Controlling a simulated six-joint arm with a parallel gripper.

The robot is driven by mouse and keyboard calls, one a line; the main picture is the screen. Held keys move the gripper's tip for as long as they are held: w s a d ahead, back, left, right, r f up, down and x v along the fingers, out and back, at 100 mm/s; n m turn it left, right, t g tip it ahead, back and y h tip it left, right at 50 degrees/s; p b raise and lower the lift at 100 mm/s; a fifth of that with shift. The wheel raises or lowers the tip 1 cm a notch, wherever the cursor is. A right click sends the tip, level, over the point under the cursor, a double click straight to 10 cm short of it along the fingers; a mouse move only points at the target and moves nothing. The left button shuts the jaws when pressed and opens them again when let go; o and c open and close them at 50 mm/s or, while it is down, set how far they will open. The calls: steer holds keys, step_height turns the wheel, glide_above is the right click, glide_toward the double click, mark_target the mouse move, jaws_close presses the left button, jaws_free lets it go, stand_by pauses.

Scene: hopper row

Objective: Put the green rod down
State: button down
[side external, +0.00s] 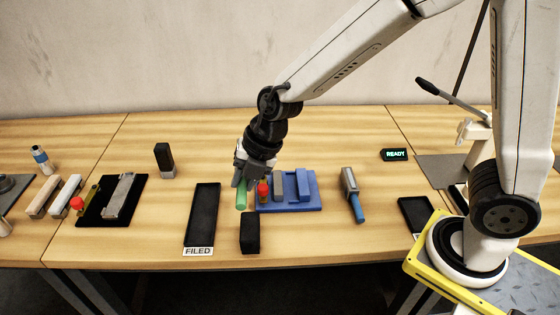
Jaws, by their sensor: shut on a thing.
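The green rod (241,196) is upright in the side external view, near the middle of the table. My gripper (244,182) points down and is shut on the upper part of the rod. The fingers hide the rod's top. Whether the rod's lower end touches the table or hangs just above it, I cannot tell. The rod is between the black tray labelled FILED (202,218) on its left and the blue holder (312,190) on its right.
A black block (250,233) stands just in front of the rod. A red-topped piece (263,190) is close on its right. A grey tool with a blue handle (353,194) lies further right. A black-and-grey block (165,160) stands at the back left. The FILED tray looks empty.

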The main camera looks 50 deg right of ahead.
steer(key=shift+d+f, duration=0.15)
steer(key=shift+f, duration=2.1)
glide_above(199, 223)
steer(key=s+d, duration=0.1)
steer(key=shift+s+d+f, duration=0.1)
steer(key=shift+f, duration=2.25)
steer(key=shift+s+f, duration=0.1)
steer(key=shift+f, duration=2.2)
steer(key=shift+w+f, duration=0.1)
steer(key=shift+f, duration=0.05)
steer(key=shift+w+f, duration=0.15)
steer(key=shift+f, duration=1.55)
steer(key=shift+f, duration=0.15)
